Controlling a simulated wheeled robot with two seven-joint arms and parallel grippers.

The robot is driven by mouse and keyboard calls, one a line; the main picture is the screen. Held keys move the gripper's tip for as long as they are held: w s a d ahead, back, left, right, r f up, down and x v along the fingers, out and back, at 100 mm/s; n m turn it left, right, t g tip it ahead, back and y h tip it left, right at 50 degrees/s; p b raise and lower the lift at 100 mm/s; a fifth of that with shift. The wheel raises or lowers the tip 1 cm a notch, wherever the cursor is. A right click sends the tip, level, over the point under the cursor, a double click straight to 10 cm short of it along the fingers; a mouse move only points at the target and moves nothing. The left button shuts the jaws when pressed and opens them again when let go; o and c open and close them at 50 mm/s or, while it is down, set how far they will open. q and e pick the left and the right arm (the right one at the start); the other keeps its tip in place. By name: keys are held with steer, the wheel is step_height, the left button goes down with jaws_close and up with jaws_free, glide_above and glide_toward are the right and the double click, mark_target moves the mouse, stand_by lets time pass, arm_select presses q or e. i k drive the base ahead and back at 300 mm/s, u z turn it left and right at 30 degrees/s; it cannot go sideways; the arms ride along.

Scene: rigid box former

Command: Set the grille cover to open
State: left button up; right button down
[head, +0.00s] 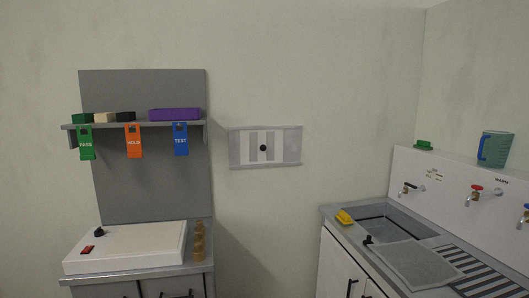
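The likely grille cover (286,145) is a pale grey wall plate with a rail along its top and bottom edge. Its middle has lighter and darker vertical stripes, and a round black knob (263,148) sits near the centre. From here I cannot tell which stripes are slots and which are solid, so whether it is open or shut is unclear. Neither of my grippers is in view.
At left, a shelf (108,124) bears small blocks and a purple tray (174,114); PASS, HOLD and TEST tags hang from it. A white device (125,261) stands below. At right is a sink (385,217) with a grey panel (412,265). The wall around the plate is clear.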

mark_target(262, 133)
steer(key=u, duration=1.5)
steer(key=i, duration=0.9)
steer(key=z, duration=1.85)
